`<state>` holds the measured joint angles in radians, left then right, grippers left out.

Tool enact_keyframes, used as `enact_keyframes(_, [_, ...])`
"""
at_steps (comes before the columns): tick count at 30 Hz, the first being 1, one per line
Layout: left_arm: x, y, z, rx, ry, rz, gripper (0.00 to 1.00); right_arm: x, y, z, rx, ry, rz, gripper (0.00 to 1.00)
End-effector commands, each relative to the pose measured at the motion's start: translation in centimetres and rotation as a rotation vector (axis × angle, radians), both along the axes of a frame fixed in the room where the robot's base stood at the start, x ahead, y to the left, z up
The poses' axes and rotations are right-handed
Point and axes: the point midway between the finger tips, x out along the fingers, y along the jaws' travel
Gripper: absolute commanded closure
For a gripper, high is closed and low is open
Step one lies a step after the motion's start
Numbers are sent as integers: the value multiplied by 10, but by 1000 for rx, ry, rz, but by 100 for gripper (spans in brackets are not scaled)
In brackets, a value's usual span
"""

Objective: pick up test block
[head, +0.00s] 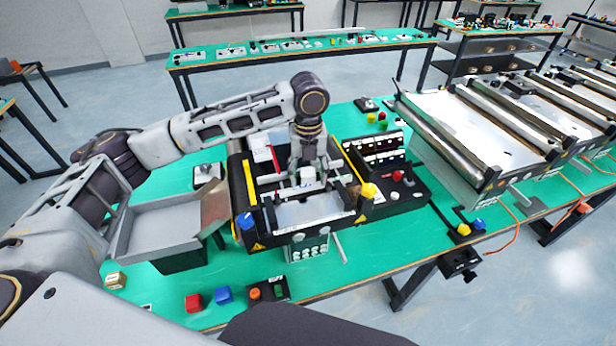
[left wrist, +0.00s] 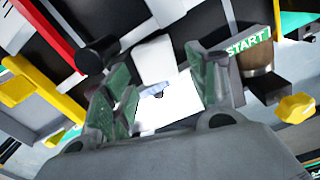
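My left gripper (head: 305,188) points down over the black machine (head: 244,215) on the green table. In the left wrist view, the two green-padded fingers of the left gripper (left wrist: 163,95) are spread apart. A white block (left wrist: 153,60) shows just beyond the gap between the fingertips, above a bright white surface (left wrist: 180,102); I cannot tell whether this is the test block or whether a finger touches it. In the head view the gripper largely hides this spot. My right gripper is not in view.
A grey tray (head: 160,232) stands left of the machine. A black control box (head: 400,192) and conveyors (head: 480,120) stand to the right.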

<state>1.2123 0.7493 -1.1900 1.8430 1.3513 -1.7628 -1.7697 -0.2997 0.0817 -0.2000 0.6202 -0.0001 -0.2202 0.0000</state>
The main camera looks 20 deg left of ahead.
Motion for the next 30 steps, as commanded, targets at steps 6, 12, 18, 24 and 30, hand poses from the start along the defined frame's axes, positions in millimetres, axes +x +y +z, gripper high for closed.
enact_keyframes(6, [0, 0, 0, 0, 0, 0, 74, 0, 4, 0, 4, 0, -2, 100])
enact_keyframes(12, [0, 0, 0, 0, 0, 0, 89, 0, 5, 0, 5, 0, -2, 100])
enact_keyframes(18, [0, 0, 1, -1, -1, 0, 89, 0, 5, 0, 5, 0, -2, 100])
enact_keyframes(24, [1, -1, 12, -2, -2, 0, 89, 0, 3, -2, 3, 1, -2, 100])
enact_keyframes(30, [1, -1, 36, -1, -3, 0, 89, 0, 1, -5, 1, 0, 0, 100])
